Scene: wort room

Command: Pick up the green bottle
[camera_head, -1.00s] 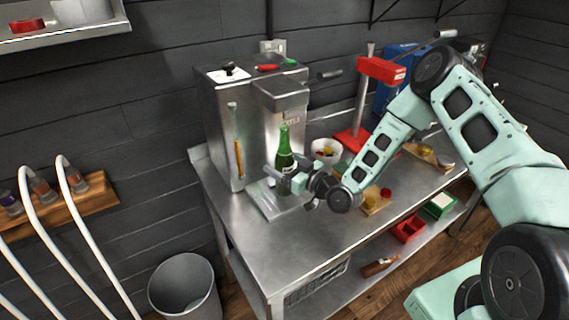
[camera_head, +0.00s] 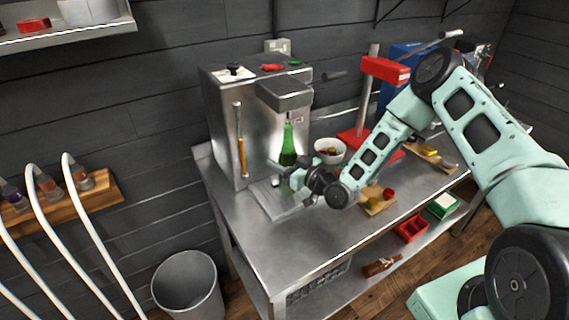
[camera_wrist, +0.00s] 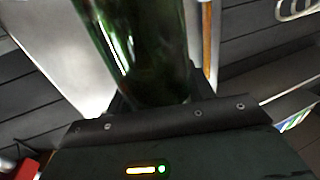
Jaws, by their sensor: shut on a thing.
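The green bottle (camera_head: 288,150) stands about upright in front of the steel machine, under its overhanging head, with its neck up. My gripper (camera_head: 291,177) is at the bottle's lower part and is shut on it. In the wrist view the bottle (camera_wrist: 145,50) rises from right behind the gripper's dark edge and fills the upper middle. The fingertips and the bottle's base are hidden, so I cannot tell whether it touches the plate below.
The steel machine (camera_head: 222,130) stands close behind the bottle. A white bowl (camera_head: 329,152) and a red stand (camera_head: 385,69) are to the right. The table's front (camera_head: 300,245) is clear. A grey bin (camera_head: 187,285) stands on the floor at left.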

